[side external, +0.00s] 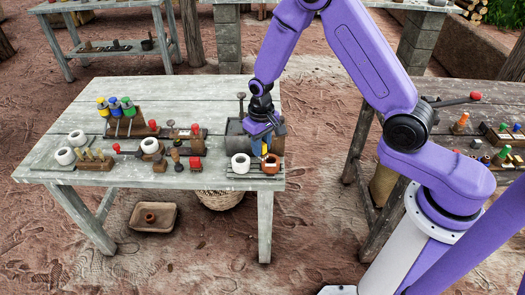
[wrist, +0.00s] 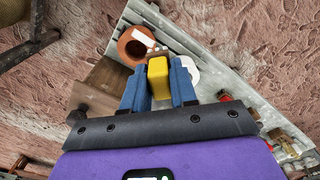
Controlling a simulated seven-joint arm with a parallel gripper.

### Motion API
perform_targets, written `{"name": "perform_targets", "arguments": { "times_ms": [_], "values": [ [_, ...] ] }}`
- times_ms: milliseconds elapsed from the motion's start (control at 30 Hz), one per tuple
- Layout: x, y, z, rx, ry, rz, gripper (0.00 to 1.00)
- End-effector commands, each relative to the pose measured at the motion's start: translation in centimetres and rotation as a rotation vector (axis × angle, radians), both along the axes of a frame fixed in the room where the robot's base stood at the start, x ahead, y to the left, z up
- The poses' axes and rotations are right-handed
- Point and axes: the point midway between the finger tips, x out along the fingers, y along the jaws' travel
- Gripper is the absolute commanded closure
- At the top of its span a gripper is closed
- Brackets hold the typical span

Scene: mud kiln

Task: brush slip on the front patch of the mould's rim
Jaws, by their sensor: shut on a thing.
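My gripper (side external: 265,132) is shut on a brush with a yellow handle (wrist: 158,77), between blue fingers. The brush points down and its pale tip (wrist: 143,39) shows over the opening of a terracotta pot (wrist: 136,46); whether it touches the pot or its contents I cannot tell. The pot (side external: 270,163) stands at the table's front right corner, below my gripper. A white ring-shaped piece (side external: 241,163), which looks like a plaster mould, stands just left of the pot. It is partly hidden behind the fingers in the wrist view (wrist: 186,73). I cannot make out patches on its rim.
More white ring pieces (side external: 66,156) stand at the left of the grey wooden table (side external: 60,115). A rack of coloured handles (side external: 125,122) and several small tools fill the middle. A dark box (side external: 236,138) is close behind the pot. The table's back left is bare.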

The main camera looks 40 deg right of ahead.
Motion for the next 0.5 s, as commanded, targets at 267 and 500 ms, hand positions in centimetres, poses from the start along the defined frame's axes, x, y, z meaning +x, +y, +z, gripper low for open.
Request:
{"name": "perform_targets", "arguments": {
  "times_ms": [267, 500],
  "values": [
    [0.0, 0.0, 2.6, 0.000, -0.002, 0.000, 1.00],
    [0.0, 0.0, 4.0, 0.000, -0.001, 0.000, 1.00]
  ]
}}
